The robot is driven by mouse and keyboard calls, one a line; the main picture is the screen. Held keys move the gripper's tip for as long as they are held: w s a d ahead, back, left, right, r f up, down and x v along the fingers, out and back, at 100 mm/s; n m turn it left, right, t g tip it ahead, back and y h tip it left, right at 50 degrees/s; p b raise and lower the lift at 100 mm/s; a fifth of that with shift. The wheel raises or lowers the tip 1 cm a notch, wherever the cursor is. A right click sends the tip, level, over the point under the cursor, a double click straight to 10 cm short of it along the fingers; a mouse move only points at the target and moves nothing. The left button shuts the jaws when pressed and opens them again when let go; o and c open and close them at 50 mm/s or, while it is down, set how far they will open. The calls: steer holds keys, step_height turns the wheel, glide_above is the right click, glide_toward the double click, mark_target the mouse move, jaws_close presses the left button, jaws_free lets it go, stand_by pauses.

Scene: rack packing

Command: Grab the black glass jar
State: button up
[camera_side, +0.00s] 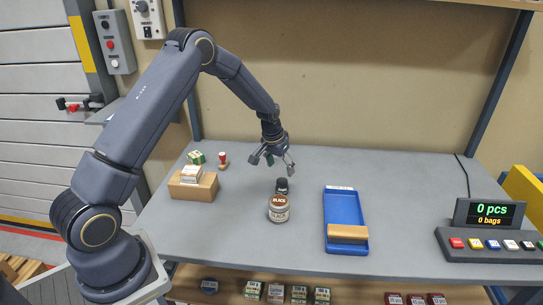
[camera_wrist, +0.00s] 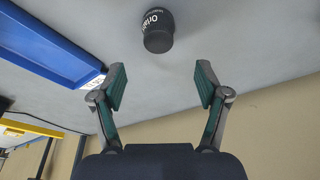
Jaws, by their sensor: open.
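A small black jar (camera_side: 282,186) stands upright on the grey table, just behind a wider pale jar (camera_side: 279,210) whose brown lid bears lettering that looks like BLACK. The pale jar partly hides its base. The black jar also shows in the wrist view (camera_wrist: 158,31), with white lettering on its side. My gripper (camera_side: 275,164) is open and empty, above and slightly behind the black jar in the side view. In the wrist view my two fingers (camera_wrist: 160,86) are wide apart. The black jar lies beyond their tips, roughly centred between them, and is not touched.
A blue tray (camera_side: 343,207) with a tan block (camera_side: 348,233) stands to the right. A cardboard box (camera_side: 194,187), a red-topped stamp (camera_side: 223,160) and a green-and-white box (camera_side: 196,157) stand at the left. A counter display (camera_side: 490,213) with buttons is at the far right.

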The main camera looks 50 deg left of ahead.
mark_target(282, 181)
steer(key=shift+x, duration=0.95)
steer(key=x, duration=0.2)
steer(key=s+x, duration=0.1)
steer(key=x, duration=0.1)
steer(key=shift+w+d+f, duration=0.1)
steer(key=shift+d+f, duration=0.1)
steer(key=shift+f, duration=0.1)
steer(key=shift+w+f, duration=0.15)
steer(key=shift+f, duration=0.3)
steer(key=c, duration=1.4)
steer(key=shift+o, duration=0.2)
steer(key=shift+r, duration=0.1)
